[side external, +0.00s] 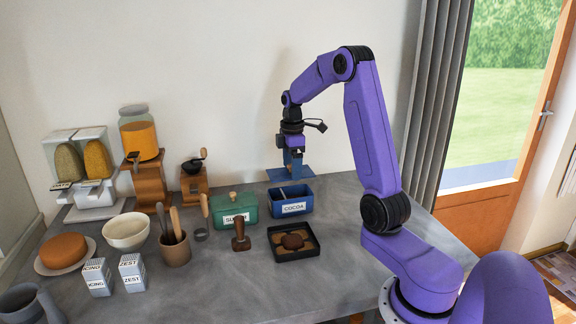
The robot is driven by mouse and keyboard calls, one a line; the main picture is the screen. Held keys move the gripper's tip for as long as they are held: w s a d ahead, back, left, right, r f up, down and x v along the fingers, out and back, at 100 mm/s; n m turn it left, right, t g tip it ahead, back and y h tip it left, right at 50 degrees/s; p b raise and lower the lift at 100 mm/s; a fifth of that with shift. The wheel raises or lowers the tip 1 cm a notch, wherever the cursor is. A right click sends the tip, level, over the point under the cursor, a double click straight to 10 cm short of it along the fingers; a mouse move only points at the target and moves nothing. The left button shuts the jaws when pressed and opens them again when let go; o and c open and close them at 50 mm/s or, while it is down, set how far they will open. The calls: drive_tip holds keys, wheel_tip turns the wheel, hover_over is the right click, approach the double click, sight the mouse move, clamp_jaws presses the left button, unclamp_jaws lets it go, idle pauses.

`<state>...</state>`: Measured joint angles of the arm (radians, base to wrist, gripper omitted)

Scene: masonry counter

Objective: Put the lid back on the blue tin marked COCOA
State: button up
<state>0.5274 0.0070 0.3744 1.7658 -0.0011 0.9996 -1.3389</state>
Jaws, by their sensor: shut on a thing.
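The blue tin marked COCOA (276,208) stands open on the grey counter, its white label facing the camera. My gripper (293,161) is above the tin, pointing down. It is shut on the flat blue lid (304,174), apparently by a part at the lid's middle that the fingers mostly hide. The lid looks roughly level and apart from the tin, with a gap between it and the rim. From this one view I cannot tell how exactly it lines up with the tin.
A green lidded tin (222,209) stands close on the left. In front are a black tray (284,257) with a brown item and a wooden-handled tamper (241,236). A grinder (195,180) stands farther left. The counter right of the tin is clear.

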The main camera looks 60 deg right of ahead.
drive_tip(key=shift+f, duration=2.85)
drive_tip(key=shift+f, duration=0.15)
drive_tip(key=o, duration=0.8)
drive_tip(key=shift+r, duration=3.5)
clamp_jaws()
